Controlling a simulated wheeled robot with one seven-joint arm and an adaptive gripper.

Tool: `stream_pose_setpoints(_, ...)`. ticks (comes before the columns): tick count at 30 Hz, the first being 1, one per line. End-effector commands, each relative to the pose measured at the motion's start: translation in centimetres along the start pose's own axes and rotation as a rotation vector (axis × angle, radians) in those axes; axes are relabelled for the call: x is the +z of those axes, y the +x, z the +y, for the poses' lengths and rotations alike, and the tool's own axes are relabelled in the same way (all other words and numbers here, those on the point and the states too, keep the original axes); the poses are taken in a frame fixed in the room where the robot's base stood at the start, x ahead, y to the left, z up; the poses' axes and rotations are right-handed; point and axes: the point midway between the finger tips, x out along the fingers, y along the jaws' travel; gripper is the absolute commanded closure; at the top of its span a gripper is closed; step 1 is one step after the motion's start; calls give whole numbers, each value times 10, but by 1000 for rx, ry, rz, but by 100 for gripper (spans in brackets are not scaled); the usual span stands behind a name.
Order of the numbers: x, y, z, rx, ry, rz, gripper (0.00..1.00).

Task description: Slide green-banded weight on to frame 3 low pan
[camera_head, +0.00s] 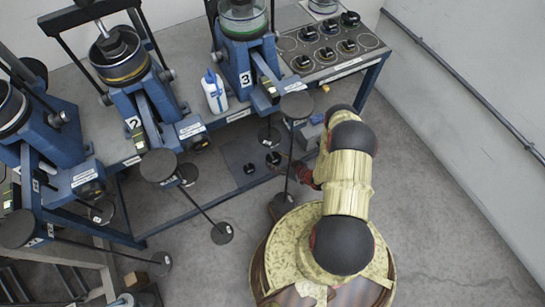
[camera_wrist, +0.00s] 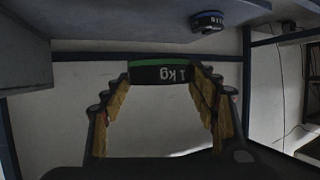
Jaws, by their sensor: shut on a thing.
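In the wrist view, my gripper (camera_wrist: 160,82) is shut on the green-banded weight (camera_wrist: 160,72), a dark piece with a green stripe and an upside-down "1 kg" label. In the head view, my gripper (camera_head: 304,173) is partly covered by my arm, and I cannot make out the weight there. Frame 3 (camera_head: 245,70) is a blue stand with a "3" plate. A thin rod hangs from its upper dark disc (camera_head: 297,105) down to its low pan (camera_head: 281,207), a dark disc close to my gripper and base. I cannot tell whether the weight touches the pan.
Frame 2 (camera_head: 140,105) stands left of frame 3, with its own low pan (camera_head: 222,233) hanging to the left. Several dark weights sit on the back-right bench panel (camera_head: 290,45). A white-and-blue bottle (camera_head: 214,92) stands between the frames. Floor (camera_head: 450,190) at right is clear.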

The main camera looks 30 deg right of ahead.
Motion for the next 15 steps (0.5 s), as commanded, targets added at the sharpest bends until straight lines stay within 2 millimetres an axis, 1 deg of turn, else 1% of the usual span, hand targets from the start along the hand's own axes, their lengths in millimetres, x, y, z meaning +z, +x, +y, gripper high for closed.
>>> stream_pose_setpoints(1, -6, -15, -2, 4, 3, 2, 92)
stream_pose_setpoints(6, -6, -50, -15, 3, 3, 2, 92)
stream_pose_setpoints(10, -6, -70, -21, 4, 2, 3, 92)
stream_pose_setpoints(15, -6, -86, -27, 2, 0, 3, 92)
